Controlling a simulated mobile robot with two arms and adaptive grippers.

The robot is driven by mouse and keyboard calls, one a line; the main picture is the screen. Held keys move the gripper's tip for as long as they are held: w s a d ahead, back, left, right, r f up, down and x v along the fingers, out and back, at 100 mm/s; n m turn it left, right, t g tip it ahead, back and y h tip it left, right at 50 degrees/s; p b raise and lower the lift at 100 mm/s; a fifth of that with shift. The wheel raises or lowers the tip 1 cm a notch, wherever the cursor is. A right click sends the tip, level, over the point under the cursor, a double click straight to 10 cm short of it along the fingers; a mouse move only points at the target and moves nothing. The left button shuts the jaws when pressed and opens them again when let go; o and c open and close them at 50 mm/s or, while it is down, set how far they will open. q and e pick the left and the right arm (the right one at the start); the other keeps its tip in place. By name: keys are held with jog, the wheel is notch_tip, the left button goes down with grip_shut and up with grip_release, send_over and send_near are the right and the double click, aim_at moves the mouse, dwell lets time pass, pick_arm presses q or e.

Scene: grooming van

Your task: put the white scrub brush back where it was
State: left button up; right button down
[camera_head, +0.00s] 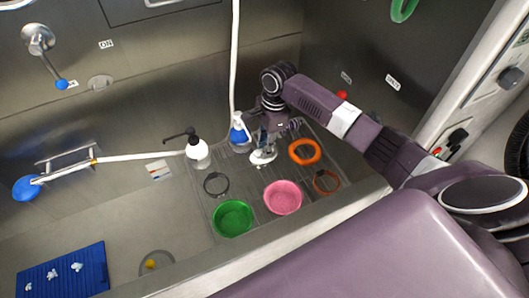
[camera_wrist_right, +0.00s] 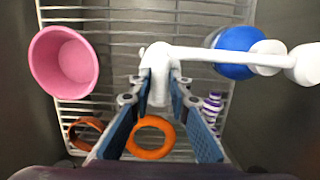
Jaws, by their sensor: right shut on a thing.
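My right gripper (camera_head: 266,143) reaches in from the right over the wire rack. It is shut on the white scrub brush (camera_head: 262,157), which shows just below the fingers. In the right wrist view, the white brush (camera_wrist_right: 158,88) sits between the blue-padded fingers of the right gripper (camera_wrist_right: 159,98), above the rack bars. I cannot tell whether the brush touches the rack. The fingers hide part of it. My left gripper is not in view.
On the rack (camera_head: 245,185) are a pink bowl (camera_head: 283,198), a green bowl (camera_head: 233,218), orange rings (camera_head: 305,151), a dark ring (camera_head: 216,184), a white pump bottle (camera_head: 198,153) and a blue bottle (camera_head: 239,134). A blue mat (camera_head: 64,272) lies at lower left.

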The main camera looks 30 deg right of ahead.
jog(key=shift+f, duration=1.8)
jog(key=shift+f+p, duration=0.1)
jog(key=shift+p, duration=0.2)
jog(key=c, duration=1.8)
grip_release()
jog(key=r, duration=0.3)
jog(key=d+r+b, duration=0.1)
jog(key=r, duration=0.7)
jog(key=shift+d+r, duration=0.15)
jog(key=shift+d, duration=0.2)
jog(key=shift+s+r+b, duration=0.1)
jog(key=shift+r+b, duration=0.2)
jog(key=shift+r, duration=0.1)
